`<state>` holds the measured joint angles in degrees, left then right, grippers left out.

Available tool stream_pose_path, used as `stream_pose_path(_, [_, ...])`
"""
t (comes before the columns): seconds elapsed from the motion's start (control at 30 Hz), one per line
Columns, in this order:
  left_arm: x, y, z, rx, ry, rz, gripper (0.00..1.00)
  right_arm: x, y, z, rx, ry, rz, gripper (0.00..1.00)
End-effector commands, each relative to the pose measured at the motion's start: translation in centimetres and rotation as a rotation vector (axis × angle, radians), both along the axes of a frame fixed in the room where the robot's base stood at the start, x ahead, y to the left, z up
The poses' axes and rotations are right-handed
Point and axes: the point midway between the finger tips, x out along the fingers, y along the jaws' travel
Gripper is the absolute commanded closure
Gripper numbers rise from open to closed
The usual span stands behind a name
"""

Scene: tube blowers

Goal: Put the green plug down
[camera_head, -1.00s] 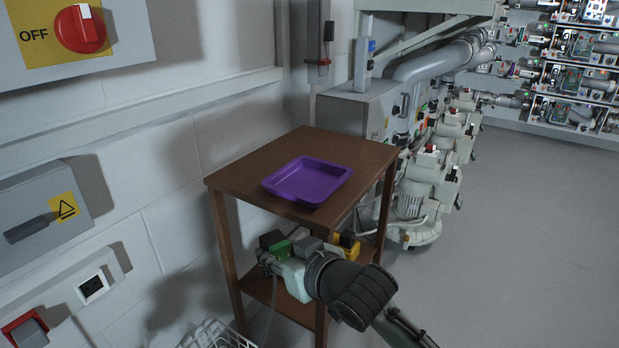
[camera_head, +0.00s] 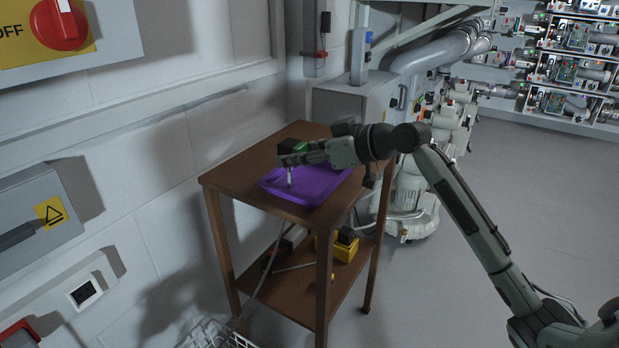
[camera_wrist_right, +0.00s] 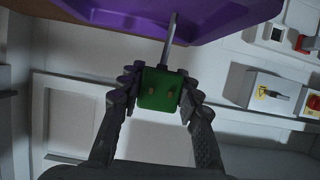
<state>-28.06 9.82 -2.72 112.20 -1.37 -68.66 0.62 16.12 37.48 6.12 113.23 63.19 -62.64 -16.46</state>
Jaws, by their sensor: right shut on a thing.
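My right gripper (camera_head: 290,160) is shut on the green plug (camera_wrist_right: 159,89), and its two fingers grip the plug's sides in the right wrist view. In the head view the gripper is over the purple tray (camera_head: 325,188) on the brown table's top, and only a bit of green (camera_head: 301,147) shows. The tray also shows at the top of the wrist view (camera_wrist_right: 235,18). The gap between plug and tray is hard to judge. My left gripper is not in view.
The brown wooden table (camera_head: 228,176) has a lower shelf with a yellow-and-black object (camera_head: 343,247). A white wire basket (camera_head: 208,335) is on the floor in front. Grey machines (camera_head: 409,190) stand behind to the right. Wall switch boxes are on the left.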

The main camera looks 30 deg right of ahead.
Motion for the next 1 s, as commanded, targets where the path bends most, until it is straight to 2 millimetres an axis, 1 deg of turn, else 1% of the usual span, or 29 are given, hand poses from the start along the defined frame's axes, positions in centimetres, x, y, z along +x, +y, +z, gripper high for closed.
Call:
stream_pose_path(0.03, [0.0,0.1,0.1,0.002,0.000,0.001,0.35,0.2,-1.0,-0.7,0.004,0.003,-0.003,1.00])
stream_pose_path(0.1, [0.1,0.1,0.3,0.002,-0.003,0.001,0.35,0.5,-2.1,-1.4,0.003,0.002,-0.002,1.00])
stream_pose_path(0.2, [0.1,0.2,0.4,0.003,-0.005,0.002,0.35,0.7,-3.2,-2.0,0.003,0.001,-0.001,1.00])
stream_pose_path(0.27, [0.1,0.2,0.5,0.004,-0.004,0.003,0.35,0.8,-3.5,-2.2,0.002,0.000,0.001,1.00])
stream_pose_path(0.37, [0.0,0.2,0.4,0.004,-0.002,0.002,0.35,0.8,-3.6,-2.7,0.003,0.000,0.001,1.00])
stream_pose_path(0.6, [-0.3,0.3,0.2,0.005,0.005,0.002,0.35,0.8,-3.6,-6.0,0.004,0.002,-0.001,1.00])
stream_pose_path(1.0, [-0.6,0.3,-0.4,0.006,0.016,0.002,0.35,0.7,-3.6,-6.9,-0.002,0.006,0.001,1.00])
